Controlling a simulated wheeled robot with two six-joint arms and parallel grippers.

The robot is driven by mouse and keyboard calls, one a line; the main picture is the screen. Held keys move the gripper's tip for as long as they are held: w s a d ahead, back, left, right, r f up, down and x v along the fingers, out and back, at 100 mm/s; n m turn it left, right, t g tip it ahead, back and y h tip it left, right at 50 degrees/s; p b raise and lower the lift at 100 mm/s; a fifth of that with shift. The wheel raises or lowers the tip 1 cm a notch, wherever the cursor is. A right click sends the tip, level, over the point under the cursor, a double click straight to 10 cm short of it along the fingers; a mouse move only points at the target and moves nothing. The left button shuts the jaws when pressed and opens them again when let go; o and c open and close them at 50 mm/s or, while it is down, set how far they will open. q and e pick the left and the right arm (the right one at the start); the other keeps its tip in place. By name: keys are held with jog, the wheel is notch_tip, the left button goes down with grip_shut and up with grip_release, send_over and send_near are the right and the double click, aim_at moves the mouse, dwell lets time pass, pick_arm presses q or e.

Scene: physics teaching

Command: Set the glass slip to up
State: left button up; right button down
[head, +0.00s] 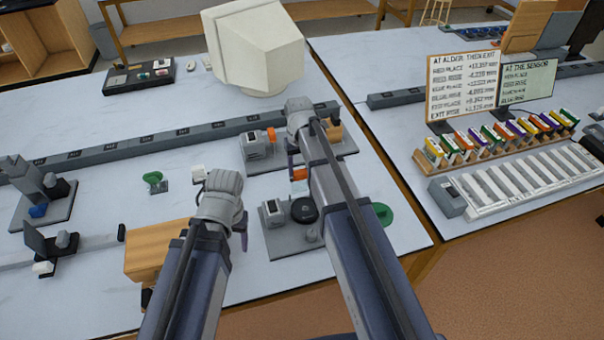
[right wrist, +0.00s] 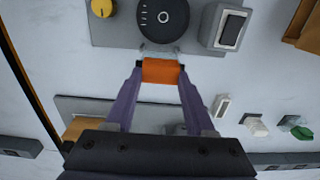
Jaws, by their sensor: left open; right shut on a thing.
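The glass slip's orange tab (head: 299,174) shows in the head view beside my right forearm, with a pale clear piece under it. In the right wrist view, my right gripper (right wrist: 160,70) is shut on the orange tab (right wrist: 160,71). The clear glass (right wrist: 160,50) reaches from the tab to the edge of a grey base (right wrist: 120,33) with a black dial (right wrist: 161,20). I cannot tell the slip's exact tilt. My forearm hides most of the right gripper in the head view. My left gripper (head: 243,238) is open, away from the slip; its fingertips are hardly visible.
The black dial (head: 304,210) and a grey meter box (head: 271,212) stand by the slip. A grey device with an orange knob (head: 271,134) stands behind. A small green disc (head: 153,177) and a wooden block (head: 158,248) are at left.

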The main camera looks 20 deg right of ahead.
pick_arm(q)
jog(key=shift+s, duration=0.1)
pick_arm(e)
jog(key=shift+w, duration=0.55)
jog(key=c, duration=0.7)
grip_release()
jog(key=o, duration=0.3)
jog(key=shift+w+a+f, duration=0.1)
jog(key=shift+w+f, duration=0.2)
jog(key=shift+w, duration=0.05)
jog(key=shift+o, duration=0.8)
pick_arm(q)
jog(key=shift+w, duration=0.25)
pick_arm(e)
jog(key=shift+s+r, duration=0.15)
jog(key=shift+s, duration=0.15)
